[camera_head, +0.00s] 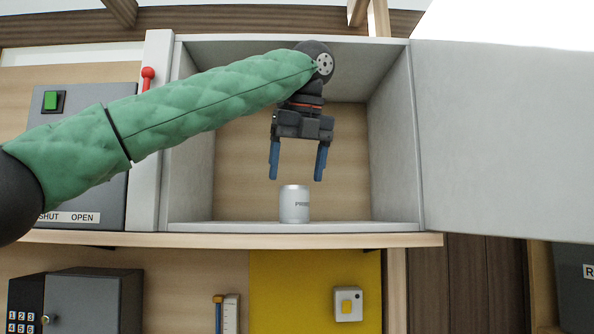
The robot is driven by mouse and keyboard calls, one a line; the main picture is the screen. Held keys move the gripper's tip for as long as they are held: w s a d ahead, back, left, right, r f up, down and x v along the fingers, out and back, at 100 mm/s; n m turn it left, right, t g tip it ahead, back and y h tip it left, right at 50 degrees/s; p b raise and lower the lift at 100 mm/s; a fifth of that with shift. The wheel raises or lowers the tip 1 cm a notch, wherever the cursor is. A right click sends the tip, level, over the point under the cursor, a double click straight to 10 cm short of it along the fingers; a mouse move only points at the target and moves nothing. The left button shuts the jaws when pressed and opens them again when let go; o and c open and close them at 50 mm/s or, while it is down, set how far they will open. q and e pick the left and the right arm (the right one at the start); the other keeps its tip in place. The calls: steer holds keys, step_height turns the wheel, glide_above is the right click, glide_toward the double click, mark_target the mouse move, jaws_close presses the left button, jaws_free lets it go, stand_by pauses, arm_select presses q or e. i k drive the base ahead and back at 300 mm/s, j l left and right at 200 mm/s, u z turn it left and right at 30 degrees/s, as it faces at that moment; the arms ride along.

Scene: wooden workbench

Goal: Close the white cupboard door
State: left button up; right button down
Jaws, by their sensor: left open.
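The white cupboard (393,130) stands on a wooden shelf with its front open. Its white door (505,140) is swung wide open to the right, hinged at the cupboard's right edge. My left arm crosses in front of the cupboard's upper left. The left gripper is well left of the door and does not touch it. My right gripper is not in view.
A grey panel (80,180) with a green button and SHUT/OPEN label is at left, beside a red-knobbed lever (148,76). Below the wooden shelf (300,239) are a keypad safe (90,300) and a yellow panel (290,300) with a switch.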

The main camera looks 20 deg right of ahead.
mark_target(504, 89)
steer(key=k, duration=1.5)
